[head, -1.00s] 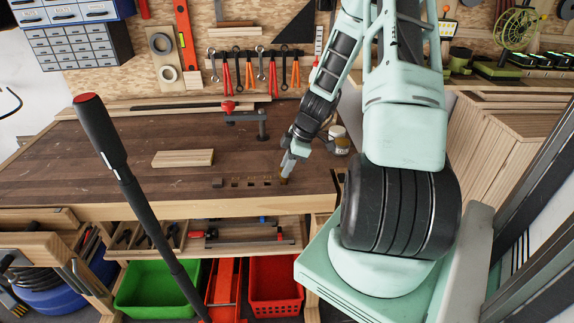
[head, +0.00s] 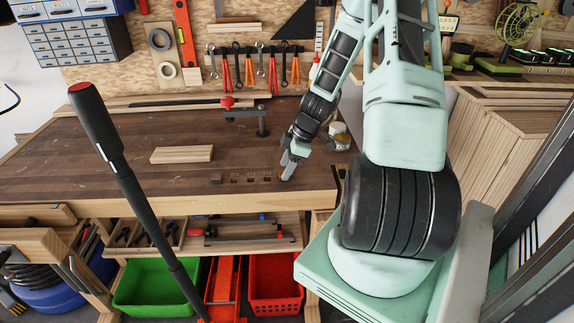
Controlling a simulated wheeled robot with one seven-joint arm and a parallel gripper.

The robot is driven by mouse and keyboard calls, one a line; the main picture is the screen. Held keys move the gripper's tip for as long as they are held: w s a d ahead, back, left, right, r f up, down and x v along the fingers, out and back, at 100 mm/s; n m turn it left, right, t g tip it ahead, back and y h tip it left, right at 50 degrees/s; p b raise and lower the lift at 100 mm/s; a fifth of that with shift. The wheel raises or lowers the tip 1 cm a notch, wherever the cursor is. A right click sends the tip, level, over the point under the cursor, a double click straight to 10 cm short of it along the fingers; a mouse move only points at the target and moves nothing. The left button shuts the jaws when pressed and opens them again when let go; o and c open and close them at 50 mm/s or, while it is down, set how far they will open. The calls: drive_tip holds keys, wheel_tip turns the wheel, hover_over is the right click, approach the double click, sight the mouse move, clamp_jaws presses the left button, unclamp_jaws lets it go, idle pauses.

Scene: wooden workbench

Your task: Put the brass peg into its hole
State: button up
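My gripper (head: 287,173) is low over the right end of a short row of small square holes (head: 250,178) near the bench's front edge. Its fingertips reach down to about bench height there. I cannot make out the brass peg now; the fingers may hide it. The finger gap is too small to judge from the head view. A small dark block (head: 216,179) stands at the left end of the row.
A pale wooden block (head: 182,154) lies on the workbench (head: 90,170) left of the row. A red-handled clamp (head: 245,113) stands behind, and small cans (head: 338,134) sit right of my arm. The bench's left side is clear.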

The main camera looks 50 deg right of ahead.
drive_tip(key=shift+r, duration=0.1)
drive_tip(key=b+v, duration=0.1)
drive_tip(key=v, duration=1.6)
drive_tip(key=shift+r, duration=0.1)
